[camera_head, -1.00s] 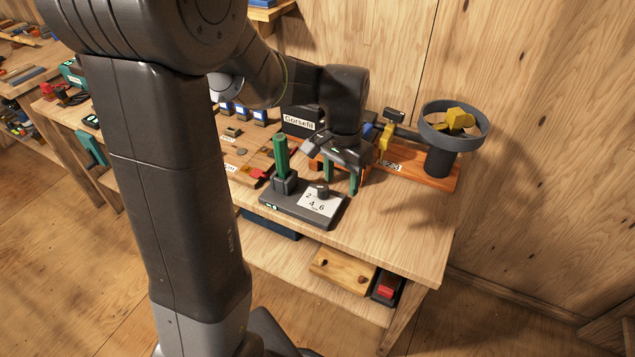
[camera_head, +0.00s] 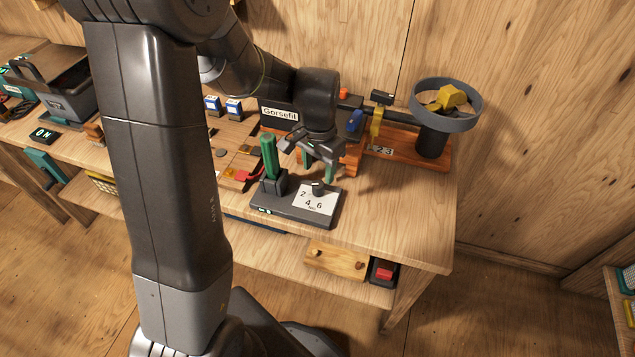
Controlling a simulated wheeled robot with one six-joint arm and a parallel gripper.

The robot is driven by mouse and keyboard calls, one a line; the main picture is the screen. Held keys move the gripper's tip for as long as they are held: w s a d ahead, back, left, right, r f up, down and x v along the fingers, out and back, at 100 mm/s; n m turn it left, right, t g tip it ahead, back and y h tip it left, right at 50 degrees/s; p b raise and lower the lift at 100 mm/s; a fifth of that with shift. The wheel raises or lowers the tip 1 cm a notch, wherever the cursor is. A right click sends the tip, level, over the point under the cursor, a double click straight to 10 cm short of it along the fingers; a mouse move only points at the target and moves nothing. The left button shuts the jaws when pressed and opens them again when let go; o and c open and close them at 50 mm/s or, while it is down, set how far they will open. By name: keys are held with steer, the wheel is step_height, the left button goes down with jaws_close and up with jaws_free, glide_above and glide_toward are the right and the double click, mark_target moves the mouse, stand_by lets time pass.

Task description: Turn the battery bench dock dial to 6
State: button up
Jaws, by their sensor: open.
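The battery bench dock (camera_head: 290,208) is a dark grey base near the front of the workbench, with a green battery (camera_head: 268,155) upright in its left part. Its white label plate (camera_head: 327,203) shows 2, 4 and 6. The small dark dial (camera_head: 318,188) sits at the plate's upper edge; its pointer direction is too small to tell. My gripper (camera_head: 318,172) points down with its green-tipped fingers apart, empty, just above and behind the dial. I cannot tell whether a finger touches the dock.
A wooden board with small parts lies left of the dock. The bench's front right (camera_head: 400,225) is clear.

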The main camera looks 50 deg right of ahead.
mark_target(319, 184)
step_height(319, 184, down, 6)
steer(key=shift+f, duration=0.25)
steer(key=c, duration=1)
